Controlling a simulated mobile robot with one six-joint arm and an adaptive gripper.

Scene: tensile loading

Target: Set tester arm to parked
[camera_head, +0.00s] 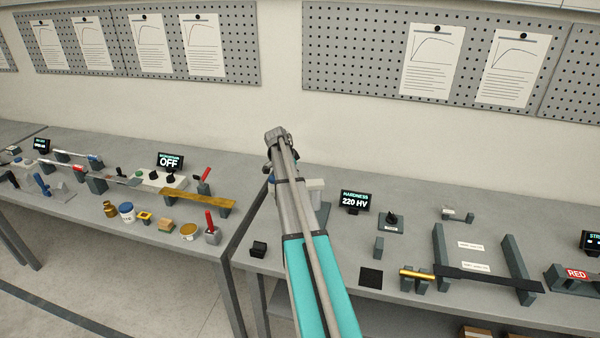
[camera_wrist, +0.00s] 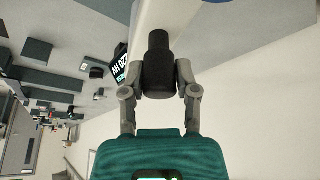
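The hardness tester shows in the head view as a pale head (camera_head: 316,185) just right of my arm, partly hidden by it. Its display (camera_head: 356,201) reads HARDNESS 220 HV and also shows, turned, in the wrist view (camera_wrist: 121,66). In the wrist view, my gripper (camera_wrist: 160,80) has its two fingers on either side of a dark, stepped cylindrical handle (camera_wrist: 158,68), seemingly touching it. A pale bar (camera_wrist: 172,14) lies behind the handle. I cannot tell the tester arm's position.
Right of the display stand a small dark fixture (camera_head: 391,221), a grey block (camera_head: 379,247) and a rack (camera_head: 440,248) bearing a dark bar. A black pad (camera_head: 371,278) lies near the front edge. The left bench (camera_head: 80,197) is crowded. A gap separates the benches.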

